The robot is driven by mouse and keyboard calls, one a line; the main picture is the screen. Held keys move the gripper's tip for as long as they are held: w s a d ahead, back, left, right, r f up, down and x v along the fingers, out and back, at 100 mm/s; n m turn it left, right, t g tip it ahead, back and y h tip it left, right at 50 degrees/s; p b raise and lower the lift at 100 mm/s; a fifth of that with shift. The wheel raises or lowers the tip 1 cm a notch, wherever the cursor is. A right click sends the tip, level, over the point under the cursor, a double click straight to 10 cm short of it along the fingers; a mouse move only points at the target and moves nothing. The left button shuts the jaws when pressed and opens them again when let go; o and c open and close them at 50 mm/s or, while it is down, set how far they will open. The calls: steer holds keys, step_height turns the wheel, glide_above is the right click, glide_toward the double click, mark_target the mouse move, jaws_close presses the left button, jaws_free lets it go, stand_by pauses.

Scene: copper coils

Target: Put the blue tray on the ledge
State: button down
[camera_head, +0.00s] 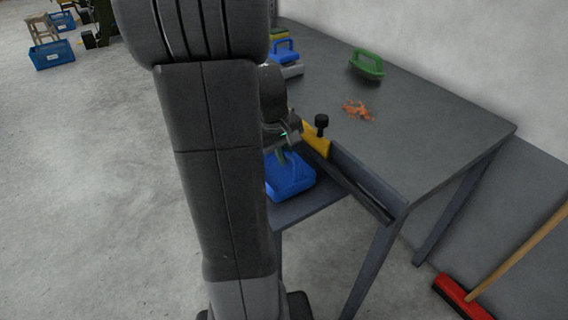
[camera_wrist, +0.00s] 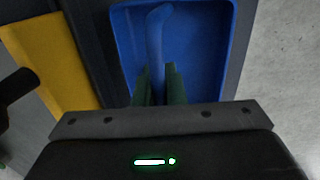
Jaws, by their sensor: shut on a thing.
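The blue tray (camera_head: 291,180) has a raised handle across its middle. In the wrist view the tray (camera_wrist: 205,45) fills the upper middle, and its handle (camera_wrist: 156,35) runs between my green fingers. My gripper (camera_wrist: 158,80) is shut on this handle; in the head view my gripper (camera_head: 284,156) is partly hidden by my arm. The grey ledge (camera_head: 318,205) sits lower than the tabletop, along its front side. The tray is over the ledge, looking about level. I cannot tell whether it touches it. My arm hides the tray's left part.
A yellow piece (camera_head: 317,139) with a black knob (camera_head: 321,121) stands at the table edge beside the tray. On the grey table (camera_head: 440,135) lie copper scraps (camera_head: 358,110), a green handled item (camera_head: 367,64) and another blue one (camera_head: 285,50). A red broom (camera_head: 462,300) is at lower right.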

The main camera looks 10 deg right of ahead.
steer(key=shift+f, duration=1.25)
steer(key=shift+f+b, duration=0.2)
steer(key=shift+b, duration=0.1)
steer(key=c, duration=1.5)
jaws_free()
steer(key=shift+r, duration=0.1)
step_height(320, 180, up, 12)
steer(key=a+p, duration=0.2)
steer(key=p, duration=0.1)
steer(key=shift+s, duration=0.4)
steer(key=shift+a, duration=0.1)
